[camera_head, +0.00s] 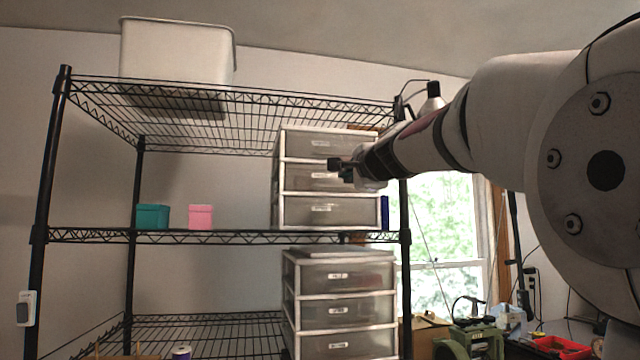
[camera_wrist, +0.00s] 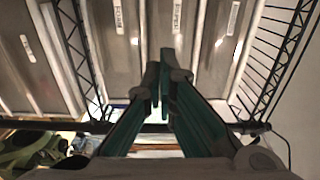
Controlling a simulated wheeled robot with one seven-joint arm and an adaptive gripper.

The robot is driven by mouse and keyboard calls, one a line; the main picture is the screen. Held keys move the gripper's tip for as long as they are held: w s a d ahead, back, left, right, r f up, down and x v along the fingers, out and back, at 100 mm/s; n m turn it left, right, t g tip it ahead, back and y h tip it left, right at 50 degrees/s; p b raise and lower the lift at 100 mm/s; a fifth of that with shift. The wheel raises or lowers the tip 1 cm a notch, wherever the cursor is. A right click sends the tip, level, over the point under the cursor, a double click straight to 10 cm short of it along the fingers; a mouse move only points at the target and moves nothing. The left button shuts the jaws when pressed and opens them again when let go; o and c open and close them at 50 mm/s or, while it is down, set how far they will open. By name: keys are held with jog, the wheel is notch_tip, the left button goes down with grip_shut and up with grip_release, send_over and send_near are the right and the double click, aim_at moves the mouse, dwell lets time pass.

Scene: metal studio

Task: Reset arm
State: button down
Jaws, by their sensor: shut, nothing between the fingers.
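My gripper (camera_head: 342,169) is at the end of my arm, which reaches in from the right in the head view. It is in front of the upper drawer unit (camera_head: 300,180) on the middle shelf. In the wrist view the fingers of my gripper (camera_wrist: 161,82) are together, with nothing between them. Drawer fronts with white labels (camera_wrist: 118,18) fill the top of the wrist view, beyond the fingertips. Whether the gripper touches the drawers cannot be told.
A black wire shelf (camera_head: 200,236) holds a teal box (camera_head: 152,216) and a pink box (camera_head: 201,217). A white bin (camera_head: 178,55) stands on top. A second drawer unit (camera_head: 340,312) is below. A green machine (camera_head: 472,342) and a red tray (camera_head: 562,346) are at lower right, near a window.

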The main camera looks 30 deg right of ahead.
jog(key=v, duration=0.5)
jog(key=shift+s, duration=0.25)
jog(key=shift+a+f, duration=0.1)
jog(key=s+a+f+n+g+y, duration=0.2)
jog(key=s+a+f+n, duration=0.15)
jog(key=a+f, duration=0.35)
jog(key=s+a+f+n+g+y, duration=0.25)
jog(key=a+f+n, duration=0.25)
jog(key=f, duration=0.4)
jog(key=s+a+f+n+g+y, duration=0.1)
jog(key=s+a+f+n+g, duration=0.1)
jog(key=s+a+f+n, duration=0.35)
jog(key=s+a+f+n+g, duration=0.1)
jog(key=s+f+n+g, duration=0.2)
jog(key=s+f, duration=0.4)
jog(key=s+a+f+n+g, duration=0.2)
jog(key=s+f, duration=0.6)
jog(key=f, duration=0.6)
jog(key=shift+s+a+f+n+g+h, duration=0.2)
jog(key=shift+f+n+g+h, duration=0.25)
jog(key=shift+n, duration=0.65)
